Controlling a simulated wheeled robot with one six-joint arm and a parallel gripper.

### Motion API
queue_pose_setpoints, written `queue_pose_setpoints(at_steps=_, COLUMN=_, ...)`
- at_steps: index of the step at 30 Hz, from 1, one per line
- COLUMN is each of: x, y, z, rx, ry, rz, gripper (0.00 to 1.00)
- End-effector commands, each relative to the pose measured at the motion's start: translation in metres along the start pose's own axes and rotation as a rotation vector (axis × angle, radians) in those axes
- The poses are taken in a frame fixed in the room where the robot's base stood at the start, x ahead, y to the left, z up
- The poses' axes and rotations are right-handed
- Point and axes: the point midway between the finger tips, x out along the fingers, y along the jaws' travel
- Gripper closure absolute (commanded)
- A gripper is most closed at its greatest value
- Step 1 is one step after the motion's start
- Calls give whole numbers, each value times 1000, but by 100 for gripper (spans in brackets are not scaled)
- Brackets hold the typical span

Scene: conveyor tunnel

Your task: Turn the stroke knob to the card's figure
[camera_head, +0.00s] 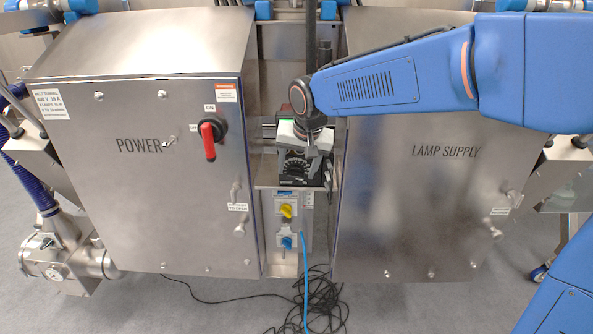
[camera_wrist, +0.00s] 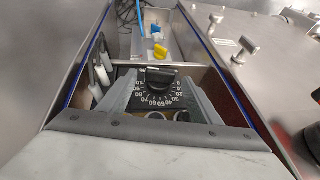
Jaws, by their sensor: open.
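The stroke knob (camera_wrist: 159,76) is a black knob with a raised grip bar, on a black dial plate (camera_wrist: 160,101) with white figures around it. The figures appear upside down in the wrist view; I cannot read the knob's exact setting. My gripper (camera_wrist: 156,82) is open, its two grey fingers apart on the left and right of the dial. Whether the fingertips reach the knob's depth is unclear. In the head view my gripper (camera_head: 308,148) hangs over the narrow bay between the cabinets and covers the knob. No card with a readable figure shows.
The steel POWER cabinet (camera_head: 150,190) with a red handle (camera_head: 209,140) stands left of the bay, the LAMP SUPPLY cabinet (camera_head: 430,200) right. Black cable (camera_head: 325,300) lies on the floor.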

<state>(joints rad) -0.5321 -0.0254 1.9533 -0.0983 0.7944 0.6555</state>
Motion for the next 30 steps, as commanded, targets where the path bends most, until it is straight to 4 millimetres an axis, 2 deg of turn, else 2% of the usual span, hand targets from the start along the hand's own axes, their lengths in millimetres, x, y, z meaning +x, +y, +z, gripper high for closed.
queue_pose_setpoints(at_steps=6, x=12, y=0, z=0, rx=0, ry=0, rz=0, gripper=42)
queue_pose_setpoints(at_steps=14, x=13, y=0, z=0, rx=0, ry=0, rz=0, gripper=42)
queue_pose_setpoints(at_steps=19, x=13, y=0, z=0, rx=0, ry=1, rz=0, gripper=80)
queue_pose_setpoints(at_steps=20, x=13, y=0, z=0, rx=0, ry=1, rz=0, gripper=84)
queue_pose_setpoints(at_steps=30, x=13, y=-3, z=0, rx=-20, ry=0, rz=40, gripper=83)
